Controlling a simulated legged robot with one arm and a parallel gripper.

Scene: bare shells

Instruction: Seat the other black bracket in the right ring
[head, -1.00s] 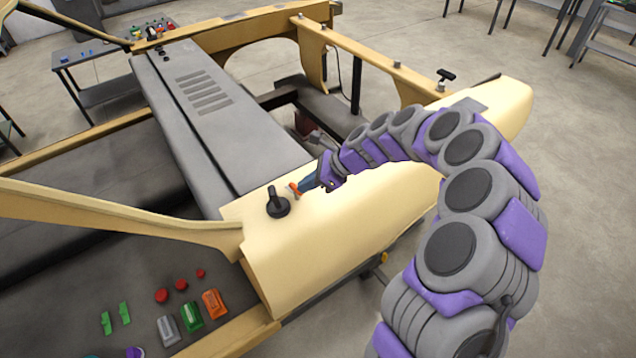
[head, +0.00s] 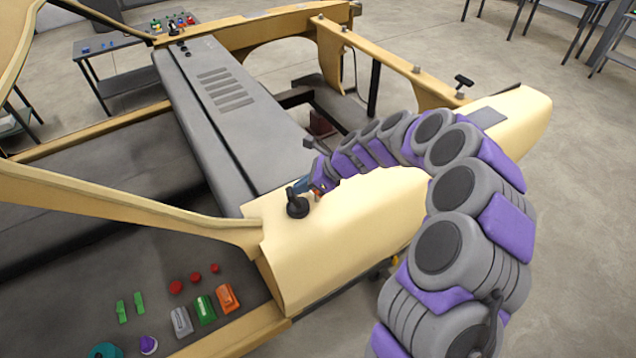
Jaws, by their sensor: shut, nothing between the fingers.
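A black bracket (head: 297,207) with a round base and an upright stub stands on the near left end of the cream shell (head: 345,235). Another black, T-shaped piece (head: 464,81) stands at the shell's far right part. My gripper (head: 317,194), with blue and orange parts at its tip, is just right of and behind the near bracket. It is shut and holds nothing. I cannot tell whether it touches the bracket. The rings cannot be made out; any ring under the near bracket is hidden by its base.
The grey panel (head: 225,120) with slots runs back from the shell. Red buttons (head: 195,277) and grey, green and orange switches (head: 205,310) lie on the dark deck at front left. A side table (head: 120,80) stands at back left. Open floor lies at right.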

